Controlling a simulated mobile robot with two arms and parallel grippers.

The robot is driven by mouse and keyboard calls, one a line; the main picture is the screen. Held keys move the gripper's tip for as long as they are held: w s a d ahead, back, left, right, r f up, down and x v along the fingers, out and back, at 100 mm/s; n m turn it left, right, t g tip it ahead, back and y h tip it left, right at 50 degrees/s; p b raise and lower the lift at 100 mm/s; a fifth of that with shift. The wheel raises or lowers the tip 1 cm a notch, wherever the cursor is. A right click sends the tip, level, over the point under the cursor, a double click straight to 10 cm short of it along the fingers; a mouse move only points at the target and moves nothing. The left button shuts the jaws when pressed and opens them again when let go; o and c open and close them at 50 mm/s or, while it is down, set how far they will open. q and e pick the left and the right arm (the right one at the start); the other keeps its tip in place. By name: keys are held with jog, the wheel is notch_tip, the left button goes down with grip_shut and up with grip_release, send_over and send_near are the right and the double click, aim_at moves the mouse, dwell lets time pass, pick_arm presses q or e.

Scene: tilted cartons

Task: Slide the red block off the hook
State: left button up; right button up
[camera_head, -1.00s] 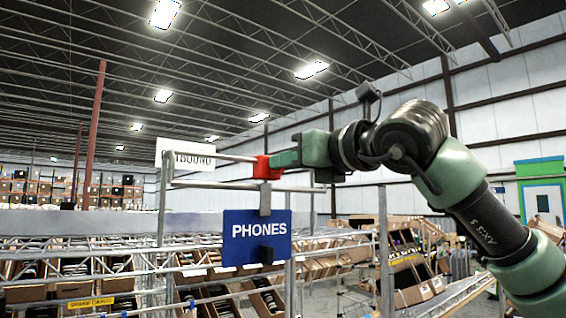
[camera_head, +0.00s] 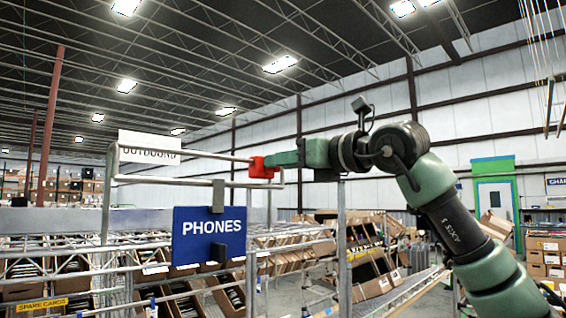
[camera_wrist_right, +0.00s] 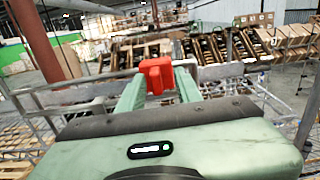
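The red block (camera_head: 262,167) sits around the upper bar of a grey metal hook (camera_head: 195,154), near the hook's right end where the bar bends down. My right gripper (camera_head: 272,163) reaches in from the right, with its green fingers at the block. In the right wrist view the red block (camera_wrist_right: 157,76) lies between the two fingertips of my right gripper (camera_wrist_right: 158,84), which look closed on its sides. The fingers hide part of the block and bar. My left gripper is not in view.
A blue PHONES sign (camera_head: 209,234) hangs by a grey bracket (camera_head: 218,196) below the hook. A white OUTBOUND sign (camera_head: 150,146) is at the hook's left. Racks with tilted cartons (camera_head: 370,265) stand behind. The space above the hook looks clear.

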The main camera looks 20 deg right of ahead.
jog(key=shift+f, duration=0.1)
jog(key=b+v, duration=0.3)
jog(key=v, duration=0.4)
jog(key=shift+s, duration=0.4)
jog(key=shift+d, duration=0.15)
